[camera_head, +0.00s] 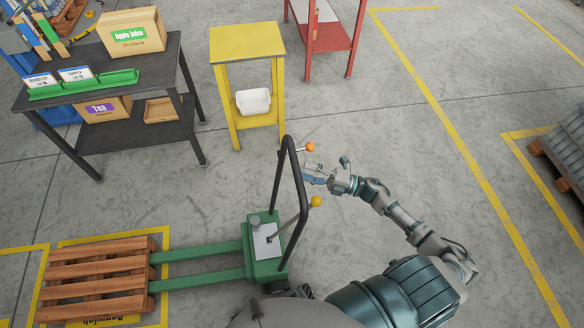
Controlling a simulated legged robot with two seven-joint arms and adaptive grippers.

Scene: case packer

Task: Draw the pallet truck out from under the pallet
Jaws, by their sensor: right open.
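The green pallet truck (264,246) stands at the lower middle. Its two green forks (202,252) reach left to the wooden pallet (98,271), where their far ends are hidden by the slats. A dark loop handle (290,160) rises from the truck. A lever with an orange knob (310,147) and one with a yellow knob (316,201) stick out at its right. My right gripper (315,174) is open and empty, just right of the handle and between the two knobs; I cannot tell whether it touches the handle. My left gripper is not in view.
A yellow stand (248,45) with a white bin (253,102) is behind the truck. A dark table (150,73) with boxes stands at the upper left, a red table (326,37) at the top. The floor to the right is clear up to a stacked pallet (552,164).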

